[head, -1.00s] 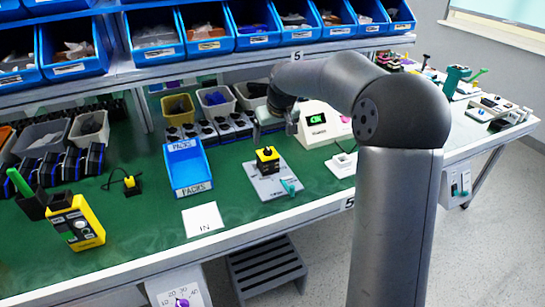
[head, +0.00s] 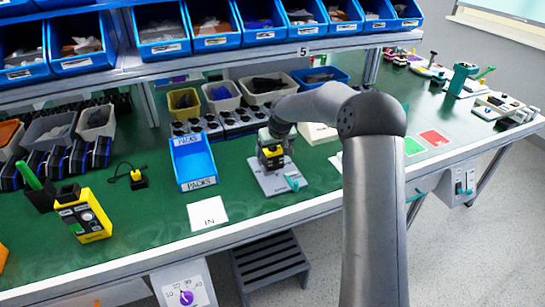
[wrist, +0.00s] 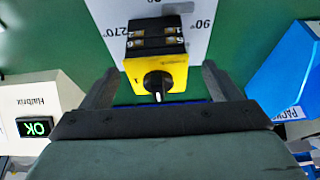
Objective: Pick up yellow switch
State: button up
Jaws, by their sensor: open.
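The yellow switch (wrist: 158,73) has a black terminal block on its back and a black knob with a white pointer on its yellow face. It sits on a grey plate with angle marks (wrist: 198,45), and in the head view the plate (head: 272,183) lies on the green bench. My gripper (wrist: 153,82) is open, with one finger on each side of the switch and gaps visible between fingers and switch. In the head view my gripper (head: 271,145) is above the plate, and the switch (head: 271,154) is partly hidden by it.
A blue PACKS tray (head: 193,163) stands left of the plate, with a white IN card (head: 208,213) in front of it. A white OK tester (wrist: 42,110) stands close by on the other side. Several small bins line the back under the shelf.

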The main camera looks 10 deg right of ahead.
jog(key=x, duration=0.4)
jog(key=shift+d, duration=0.15)
jog(key=c, duration=1.2)
jog(key=shift+r, duration=0.1)
